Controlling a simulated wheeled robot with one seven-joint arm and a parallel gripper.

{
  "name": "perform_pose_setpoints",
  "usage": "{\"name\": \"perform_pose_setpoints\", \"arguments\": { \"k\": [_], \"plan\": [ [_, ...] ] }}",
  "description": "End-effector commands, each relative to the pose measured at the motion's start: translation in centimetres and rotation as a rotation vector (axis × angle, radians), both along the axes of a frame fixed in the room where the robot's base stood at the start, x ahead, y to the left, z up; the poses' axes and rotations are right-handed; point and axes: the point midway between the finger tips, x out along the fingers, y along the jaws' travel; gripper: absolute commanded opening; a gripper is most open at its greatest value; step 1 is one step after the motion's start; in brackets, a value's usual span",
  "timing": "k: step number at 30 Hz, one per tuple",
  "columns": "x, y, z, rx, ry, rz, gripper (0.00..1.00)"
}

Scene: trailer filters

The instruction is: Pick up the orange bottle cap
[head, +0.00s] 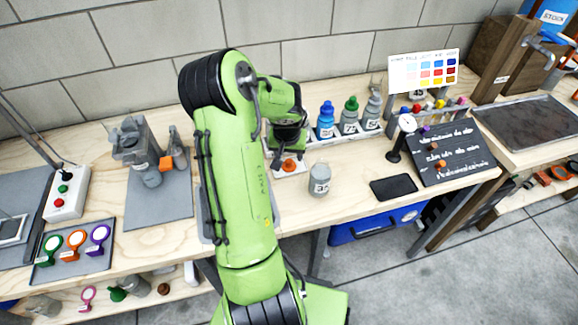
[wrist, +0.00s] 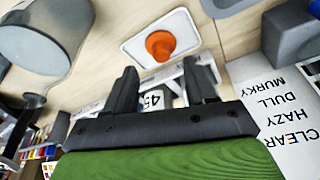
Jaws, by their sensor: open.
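The orange bottle cap (wrist: 160,45) sits on a small white pad on the wooden bench. In the wrist view it is just beyond my fingertips and apart from them. In the head view the cap (head: 289,166) shows just below my gripper (head: 284,155). In the wrist view my gripper (wrist: 160,85) is open, with two dark fingers spread and nothing between them. A grey bottle without a cap (head: 319,180) stands on the bench to the right of the cap in the head view.
Bottles with blue (head: 326,119) and green (head: 349,115) caps stand in a rack behind. A grey mat with a clamp device (head: 130,140) is left. A printed card (wrist: 285,95) lies near my gripper.

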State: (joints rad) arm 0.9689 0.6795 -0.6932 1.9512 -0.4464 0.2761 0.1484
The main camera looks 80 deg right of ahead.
Motion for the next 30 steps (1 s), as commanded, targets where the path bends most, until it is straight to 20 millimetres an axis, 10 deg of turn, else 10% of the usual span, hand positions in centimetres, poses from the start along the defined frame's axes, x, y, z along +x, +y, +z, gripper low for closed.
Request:
{"name": "perform_pose_setpoints", "arguments": {
  "k": [7, 15, 26, 30],
  "plan": [
    [0.3, -1.4, -4.3, 0.003, 0.003, 0.000, 0.56],
    [0.5, -1.6, -4.7, 0.001, 0.000, 0.000, 0.56],
    [0.5, -1.6, -4.7, 0.001, 0.000, 0.000, 0.02],
    [0.5, -1.6, -4.7, 0.001, 0.000, 0.000, 0.00]
  ]
}}
